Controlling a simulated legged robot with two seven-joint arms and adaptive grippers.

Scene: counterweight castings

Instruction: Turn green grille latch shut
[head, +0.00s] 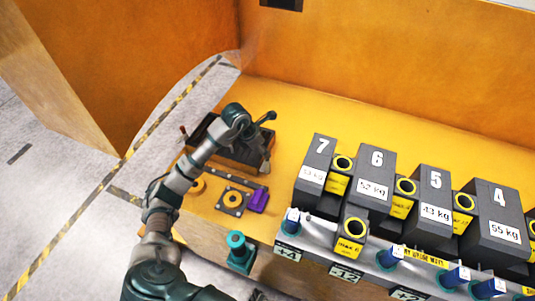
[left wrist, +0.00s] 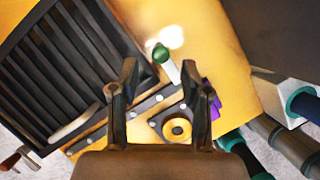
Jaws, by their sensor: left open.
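The dark slatted grille (left wrist: 68,62) fills the upper left of the left wrist view. In the head view the grille (head: 212,128) lies on the yellow deck, partly covered by my left arm. The latch (left wrist: 160,53) has a green knob and a pale lever, and stands by the grille's right edge. My left gripper (left wrist: 159,70) is open, its fingers on either side of the lever in the picture; contact cannot be told. My right gripper is not in view.
A dark plate with a yellow ring (head: 232,200) and a purple block (head: 258,200) sit near the grille. Grey numbered weights (head: 372,180) stand to the right, behind several blue-capped posts. A teal fitting (head: 240,252) is in front. The deck behind the weights is clear.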

